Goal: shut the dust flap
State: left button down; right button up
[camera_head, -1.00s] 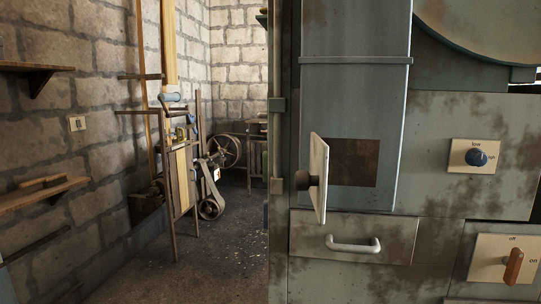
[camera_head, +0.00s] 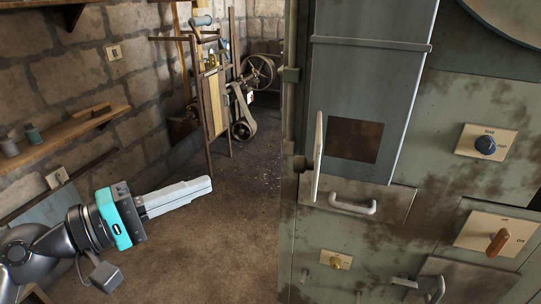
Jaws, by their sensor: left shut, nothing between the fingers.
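The dust flap (camera_head: 318,158) is a pale panel on the front of the grey-green machine (camera_head: 375,60). It stands open, swung out and seen nearly edge-on, with a dark round knob (camera_head: 300,164) on its left face. To its right is the dark square opening (camera_head: 354,139). My left gripper (camera_head: 209,184) comes in from the left, its pale fingers shut with nothing between them. It is apart from the flap, to the left of and lower than the knob in the picture. My right gripper is not in view.
Below the opening is a drawer handle (camera_head: 352,205). A blue dial (camera_head: 485,145) and an orange-brown switch (camera_head: 498,242) sit to the right. Shelves (camera_head: 65,144) line the left wall, and a wooden stand (camera_head: 213,100) is at the back. The floor between is clear.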

pick_arm(q)
jog(key=s+d+p+x, duration=0.1)
jog(key=p+x, duration=0.5)
jog(key=x, duration=0.6)
jog(key=shift+s+d, duration=0.45)
jog(key=shift+d, duration=0.25)
